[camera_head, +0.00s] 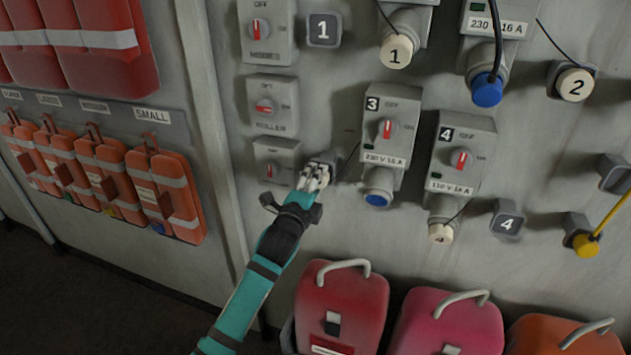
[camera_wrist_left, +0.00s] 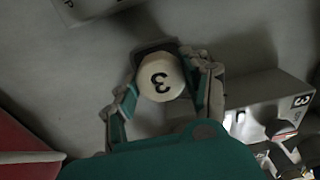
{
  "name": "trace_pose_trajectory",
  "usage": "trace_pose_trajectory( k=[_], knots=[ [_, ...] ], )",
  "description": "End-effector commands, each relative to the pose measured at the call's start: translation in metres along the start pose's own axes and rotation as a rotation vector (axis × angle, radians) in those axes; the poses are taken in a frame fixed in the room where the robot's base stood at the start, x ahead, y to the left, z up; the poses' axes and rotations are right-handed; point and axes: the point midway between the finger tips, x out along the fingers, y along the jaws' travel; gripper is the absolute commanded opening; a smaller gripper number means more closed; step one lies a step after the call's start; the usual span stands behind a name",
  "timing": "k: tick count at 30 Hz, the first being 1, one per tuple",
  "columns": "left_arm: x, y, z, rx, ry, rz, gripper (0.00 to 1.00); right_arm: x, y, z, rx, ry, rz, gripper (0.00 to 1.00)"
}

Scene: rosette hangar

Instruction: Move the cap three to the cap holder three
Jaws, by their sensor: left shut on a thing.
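The cap three, a round cream cap marked 3 (camera_wrist_left: 161,80), sits between the fingers of my left gripper (camera_wrist_left: 163,92) in the left wrist view. In the head view my left gripper (camera_head: 318,175) is at the wall, left of socket box three (camera_head: 390,132), and its fingers hide most of the cap. The gripper is shut on the cap. A dark grey cap holder (camera_head: 328,160) shows behind the fingers, and its edge (camera_wrist_left: 153,48) shows just behind the cap. I cannot tell whether the cap touches or sits on it. My right gripper is not in view.
Socket box three has its blue outlet (camera_head: 377,199) uncovered. Switch boxes (camera_head: 277,160) stand close left of the gripper. Box four (camera_head: 459,165) and holder four (camera_head: 507,222) are to the right. Red and pink cases (camera_head: 340,300) stand below. A thin cord runs near the gripper.

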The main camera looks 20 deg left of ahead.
Motion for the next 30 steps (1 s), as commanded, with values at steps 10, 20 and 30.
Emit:
trace_pose_trajectory(
  k=[10,20,30],
  knots=[
    [0.000,-0.001,0.000,0.000,0.000,0.000,0.00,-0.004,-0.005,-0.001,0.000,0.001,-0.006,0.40],
    [0.004,0.000,0.000,0.000,0.000,-0.001,0.00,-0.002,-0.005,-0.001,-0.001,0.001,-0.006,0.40],
    [0.011,0.000,0.000,-0.001,0.000,-0.001,0.00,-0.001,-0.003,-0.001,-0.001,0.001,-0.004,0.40]
  ],
)
